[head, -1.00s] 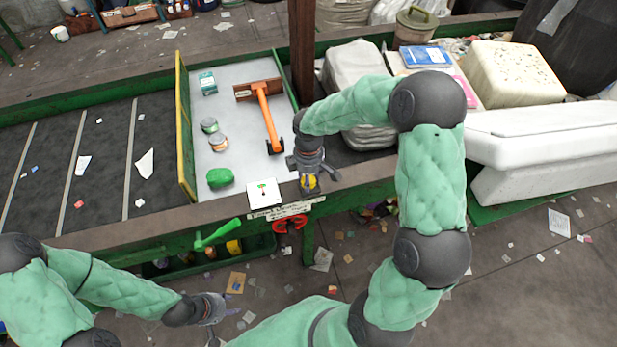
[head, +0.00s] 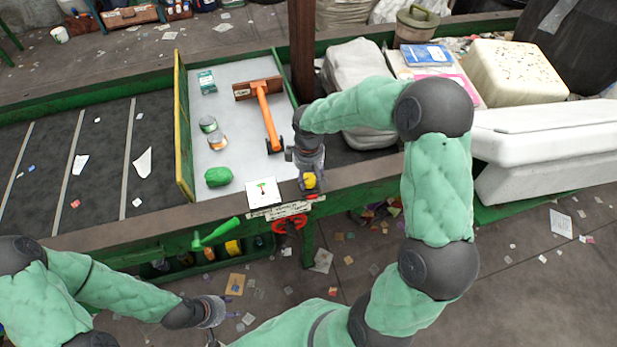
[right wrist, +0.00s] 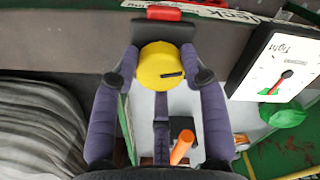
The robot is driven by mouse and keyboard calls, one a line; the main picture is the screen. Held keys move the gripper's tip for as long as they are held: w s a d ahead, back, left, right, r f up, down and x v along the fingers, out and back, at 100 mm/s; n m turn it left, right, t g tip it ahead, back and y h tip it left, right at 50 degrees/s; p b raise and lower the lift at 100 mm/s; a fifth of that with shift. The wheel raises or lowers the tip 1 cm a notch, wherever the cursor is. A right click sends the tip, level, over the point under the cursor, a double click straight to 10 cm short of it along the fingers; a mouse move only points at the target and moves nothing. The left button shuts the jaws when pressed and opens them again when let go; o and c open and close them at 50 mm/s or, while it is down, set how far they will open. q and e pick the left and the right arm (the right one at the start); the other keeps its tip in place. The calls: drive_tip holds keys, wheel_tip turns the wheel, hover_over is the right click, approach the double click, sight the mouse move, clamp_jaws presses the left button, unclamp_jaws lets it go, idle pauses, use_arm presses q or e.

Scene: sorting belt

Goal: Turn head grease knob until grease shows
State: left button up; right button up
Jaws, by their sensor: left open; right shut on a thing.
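The yellow grease knob (head: 309,181) sits at the front rim of the belt frame. In the right wrist view the knob (right wrist: 160,62) is round, with a dark mark near its right edge. My right gripper (head: 309,172) is over it, with its two purple fingers (right wrist: 160,78) closed on opposite sides. A dark block and a red piece lie just beyond the knob. No grease can be made out there. My left gripper (head: 213,315) is open and empty, low in front of the belt frame.
A white gauge card (head: 264,192) stands left of the knob; its face (right wrist: 283,75) reads "Tight" and has a red pointer. An orange-handled scraper (head: 266,115), cans and a green lump (head: 218,177) lie on the grey plate. A green lever (head: 217,233) and red handwheel (head: 288,225) are below the rim.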

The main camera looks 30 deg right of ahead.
sight(309, 178)
drive_tip(key=shift+m, duration=0.5)
drive_tip(key=o, duration=1.2)
drive_tip(key=shift+c, duration=0.2)
drive_tip(key=shift+r, duration=0.1)
wheel_tip(309, 178, up, 12)
drive_tip(key=shift+f, duration=0.2)
